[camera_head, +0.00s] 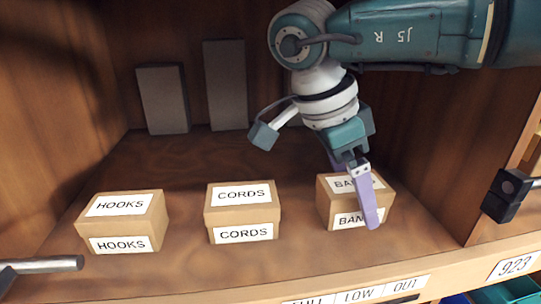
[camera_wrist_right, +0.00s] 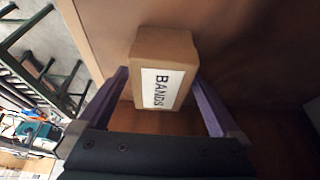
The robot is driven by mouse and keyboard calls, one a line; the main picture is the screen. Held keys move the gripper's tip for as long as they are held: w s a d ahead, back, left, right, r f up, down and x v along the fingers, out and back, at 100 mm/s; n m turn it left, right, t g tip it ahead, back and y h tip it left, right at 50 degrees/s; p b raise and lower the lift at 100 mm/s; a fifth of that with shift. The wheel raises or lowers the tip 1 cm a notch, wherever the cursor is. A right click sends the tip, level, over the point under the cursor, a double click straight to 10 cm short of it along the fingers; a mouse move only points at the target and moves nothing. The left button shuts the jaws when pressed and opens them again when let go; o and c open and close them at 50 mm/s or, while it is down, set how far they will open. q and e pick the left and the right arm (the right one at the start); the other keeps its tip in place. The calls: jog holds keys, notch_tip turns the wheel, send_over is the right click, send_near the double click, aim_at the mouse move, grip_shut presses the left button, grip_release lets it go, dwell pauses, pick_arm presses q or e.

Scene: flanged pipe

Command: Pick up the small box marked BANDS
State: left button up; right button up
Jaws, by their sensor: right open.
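The small cardboard box marked BANDS (camera_head: 340,214) sits on the wooden shelf, at the right of a row of three boxes. It has white labels on its top and front. My right gripper (camera_head: 366,205) reaches down over this box, and its purple finger covers part of both labels. In the right wrist view the BANDS box (camera_wrist_right: 163,68) shows ahead of and between the two purple fingers of the open right gripper (camera_wrist_right: 160,95). I cannot tell whether the fingers touch it. My left gripper is not in view.
A box marked CORDS (camera_head: 243,216) stands left of the BANDS box, and a box marked HOOKS (camera_head: 122,222) farther left. Grey blocks (camera_head: 163,99) stand at the back. The cabinet's right wall (camera_head: 440,150) is close to my right arm. A label strip runs along the front edge.

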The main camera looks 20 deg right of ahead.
jog(key=shift+f, duration=0.25)
grip_shut()
dwell(0.7)
